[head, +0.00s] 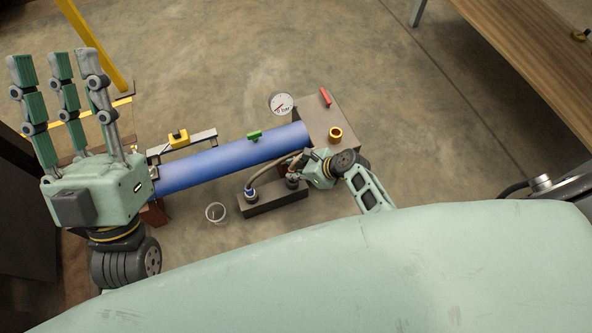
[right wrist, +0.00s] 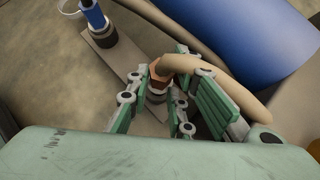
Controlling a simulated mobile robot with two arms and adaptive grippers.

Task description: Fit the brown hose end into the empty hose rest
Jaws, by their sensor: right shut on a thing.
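The brown hose end (right wrist: 158,76) shows between the fingers of my right gripper (right wrist: 160,100) in the right wrist view, with a tan hose (right wrist: 225,82) curving away from it. My right gripper (head: 308,170) is shut on this end. A grey ringed hose rest (right wrist: 156,97) shows just below the brown end; fingers partly hide it, and I cannot tell whether the end is inside or only above it. A blue hose end (right wrist: 93,16) stands in the other hose rest (right wrist: 104,38). My left gripper (head: 75,110) is open and empty, fingers spread upward.
Both rests stand on a dark block (head: 272,201). A blue pipe (head: 225,163) runs behind it, with a pressure gauge (head: 281,103) beyond. A grey box (head: 325,120) carries a brass ring (head: 335,134) and red handle (head: 325,97). A clear cup (head: 215,212) sits left of the block.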

